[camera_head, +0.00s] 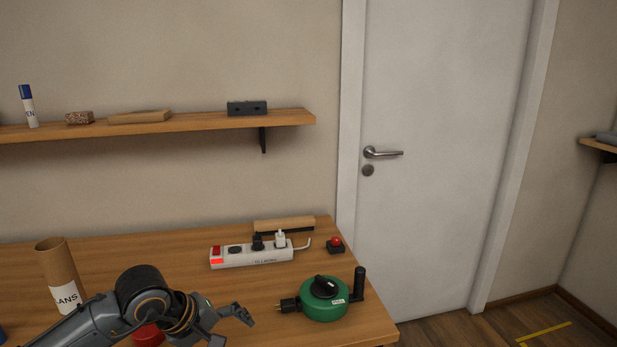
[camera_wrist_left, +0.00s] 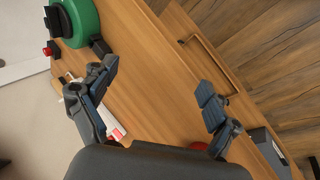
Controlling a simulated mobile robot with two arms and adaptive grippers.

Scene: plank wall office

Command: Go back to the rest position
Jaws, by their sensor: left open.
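My left gripper (camera_head: 232,327) is over the front part of the wooden table (camera_head: 180,255) in the head view, left of the green cable reel (camera_head: 325,306). Its jaws are open and empty. In the left wrist view the two fingers (camera_wrist_left: 157,84) stand wide apart with bare tabletop between them. The cable reel also shows in the wrist view (camera_wrist_left: 84,22), at the top left. My right gripper is in neither view.
A power strip (camera_head: 232,257) and a red button (camera_head: 335,245) are towards the table's back. A cardboard tube (camera_head: 60,270) stands left of my arm. A red thing (camera_head: 148,335) is partly hidden by it. A wall shelf (camera_head: 200,123) and a closed door (camera_head: 435,200) are beyond.

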